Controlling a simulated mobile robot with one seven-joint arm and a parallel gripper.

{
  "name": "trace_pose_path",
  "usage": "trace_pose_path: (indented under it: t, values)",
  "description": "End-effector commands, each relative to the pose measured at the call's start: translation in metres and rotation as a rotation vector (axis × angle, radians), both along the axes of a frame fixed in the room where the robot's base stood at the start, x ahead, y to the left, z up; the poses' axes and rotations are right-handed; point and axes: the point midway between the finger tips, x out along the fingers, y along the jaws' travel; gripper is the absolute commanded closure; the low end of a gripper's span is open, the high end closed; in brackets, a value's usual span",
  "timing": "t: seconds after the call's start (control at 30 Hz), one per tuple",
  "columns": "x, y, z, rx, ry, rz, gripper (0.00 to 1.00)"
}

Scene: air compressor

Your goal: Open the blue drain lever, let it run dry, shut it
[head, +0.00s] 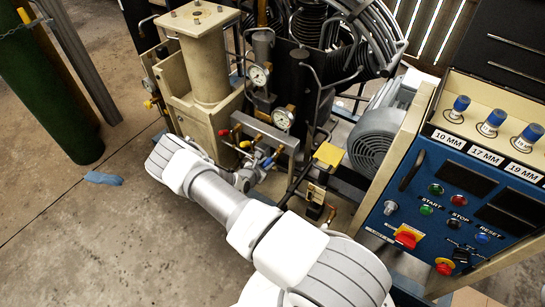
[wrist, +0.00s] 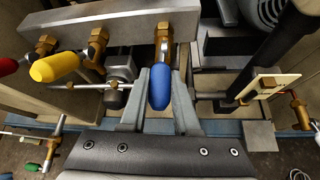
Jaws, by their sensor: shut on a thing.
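A yellow lever (wrist: 55,67) and a partly cut-off red lever (wrist: 7,66) are left of the blue one. A green-tipped valve (wrist: 34,167) is lower left. A black post (wrist: 266,50) rises at right. The control panel (head: 465,195) stands right of my arm; open floor lies left.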

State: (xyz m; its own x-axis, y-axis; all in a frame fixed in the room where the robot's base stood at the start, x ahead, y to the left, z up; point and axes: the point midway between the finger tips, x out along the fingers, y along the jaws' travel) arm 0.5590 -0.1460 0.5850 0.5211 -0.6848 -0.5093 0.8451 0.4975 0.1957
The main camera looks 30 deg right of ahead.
Motion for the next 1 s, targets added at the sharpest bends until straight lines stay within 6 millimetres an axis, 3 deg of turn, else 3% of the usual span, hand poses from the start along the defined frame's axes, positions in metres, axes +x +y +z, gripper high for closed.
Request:
trace_pose_path:
  t: [0.03, 0.3, 0.6, 1.0]
  values:
    - [-0.001, 0.001, 0.010, 0.033, 0.017, -0.006, 1.00]
    - [0.001, 0.001, 0.022, 0.218, 0.122, -0.008, 1.00]
    - [0.004, -0.001, 0.026, 0.419, 0.240, -0.004, 1.00]
    - [0.005, -0.002, 0.031, 0.546, 0.321, 0.002, 1.00]
